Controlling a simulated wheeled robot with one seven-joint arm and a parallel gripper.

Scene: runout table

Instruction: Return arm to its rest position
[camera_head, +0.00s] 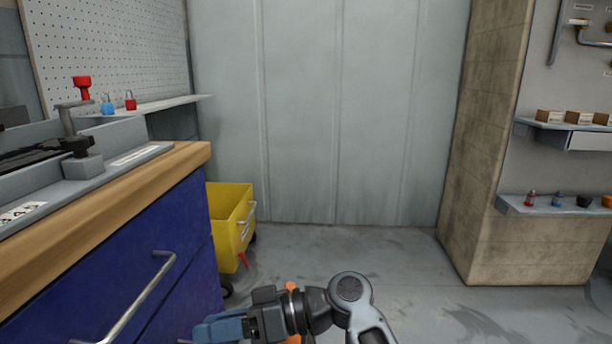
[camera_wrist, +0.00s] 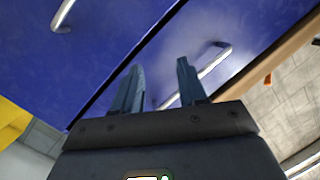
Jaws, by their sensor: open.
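My gripper (camera_head: 215,330) is at the bottom of the head view, at the end of my bent arm. It points left, toward the blue drawer front of the workbench (camera_head: 110,262). In the wrist view its two blue fingers (camera_wrist: 158,88) stand apart with nothing between them. Behind them the blue drawer fronts (camera_wrist: 110,35) and a metal handle (camera_wrist: 205,75) show. I cannot tell how large the gap between the fingertips and the drawer front is.
A yellow cart (camera_head: 231,222) stands beyond the bench. A wooden worktop (camera_head: 120,190) carries a grey machine bed. A concrete pillar (camera_head: 495,150) and small shelves (camera_head: 560,208) are at the right. The floor (camera_head: 350,255) between is clear.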

